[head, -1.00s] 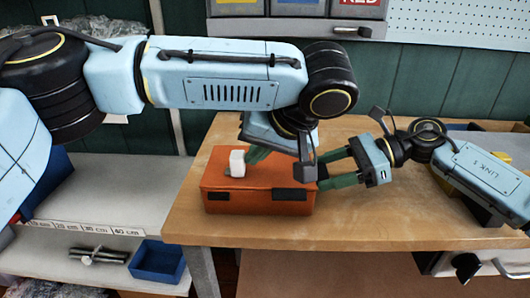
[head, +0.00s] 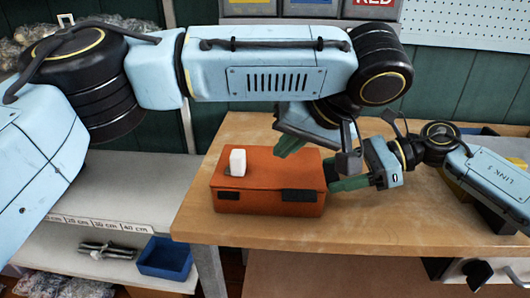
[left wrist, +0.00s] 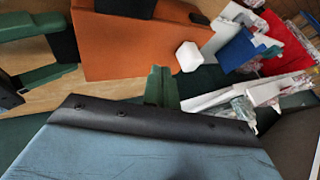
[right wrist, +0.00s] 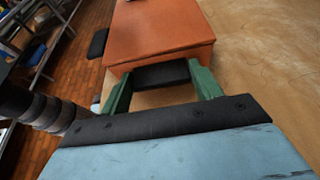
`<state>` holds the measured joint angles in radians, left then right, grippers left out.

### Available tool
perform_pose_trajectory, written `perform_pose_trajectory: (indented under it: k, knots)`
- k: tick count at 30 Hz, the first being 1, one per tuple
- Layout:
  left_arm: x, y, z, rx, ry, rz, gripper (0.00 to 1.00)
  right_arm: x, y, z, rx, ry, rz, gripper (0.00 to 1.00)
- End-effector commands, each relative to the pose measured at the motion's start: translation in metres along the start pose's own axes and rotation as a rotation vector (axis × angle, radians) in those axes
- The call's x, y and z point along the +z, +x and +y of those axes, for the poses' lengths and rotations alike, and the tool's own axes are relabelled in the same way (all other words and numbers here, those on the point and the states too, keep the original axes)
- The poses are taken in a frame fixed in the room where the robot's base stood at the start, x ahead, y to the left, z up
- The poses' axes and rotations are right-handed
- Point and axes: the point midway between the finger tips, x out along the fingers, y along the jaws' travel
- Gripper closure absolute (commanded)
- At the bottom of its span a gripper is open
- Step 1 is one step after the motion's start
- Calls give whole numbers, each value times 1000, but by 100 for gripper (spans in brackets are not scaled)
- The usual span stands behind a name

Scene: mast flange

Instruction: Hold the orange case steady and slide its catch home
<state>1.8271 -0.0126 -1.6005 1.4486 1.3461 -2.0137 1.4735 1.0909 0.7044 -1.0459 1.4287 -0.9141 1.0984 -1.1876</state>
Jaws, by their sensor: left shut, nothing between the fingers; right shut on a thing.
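The orange case (head: 265,199) sits flat on the wooden table; it also shows in the left wrist view (left wrist: 125,48) and right wrist view (right wrist: 160,38). Its white catch (head: 238,161) stands on the lid near the left end and shows in the left wrist view (left wrist: 188,56). My left gripper (head: 287,146) is shut and empty above the lid, right of the catch and apart from it. My right gripper (head: 335,178) is shut at the case's right end, its green fingers on both sides of a black block (right wrist: 161,75) there.
The wooden table (head: 420,225) has free room in front and to the right of the case. A shelf with a blue bin (head: 165,258) stands lower left. A pegboard (head: 470,35) and drawers are behind.

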Motion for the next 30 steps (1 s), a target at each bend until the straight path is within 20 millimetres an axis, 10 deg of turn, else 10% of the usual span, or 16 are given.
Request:
perform_pose_trajectory:
  k: [10,26,27,30]
  knots:
    - [0,-61,0,-1,0,3,100,0,0,0,-1,0,-1,69]
    - [1,-69,0,0,2,0,100,0,0,0,0,0,-1,69]
    - [1,-69,0,0,2,0,100,0,0,0,0,0,-1,31]
    - [1,-69,0,0,2,0,100,0,0,0,0,0,-1,18]
